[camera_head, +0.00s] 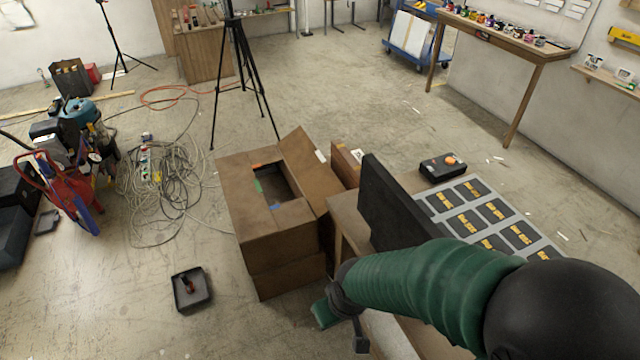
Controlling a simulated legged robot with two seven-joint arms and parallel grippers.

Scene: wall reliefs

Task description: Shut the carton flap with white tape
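A large brown carton (241,205) stands on the floor near the middle. Its top has a dark rectangular opening with small green, blue and orange tape pieces around it. A flap (303,170) on its right side stands raised and tilted, with a piece of white tape (321,156) at its edge. My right arm comes in from the lower right, in a green sleeve. Its gripper (342,322) is low, beside the carton's front right corner and well below the flap. The finger gap is not clear from this angle. My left gripper is out of view.
A wooden bench (350,221) with a dark upright panel (393,207) stands right of the carton. A black tripod (246,85) stands behind it. Coiled cables (175,170) and a small black tray (190,289) lie on the floor to the left.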

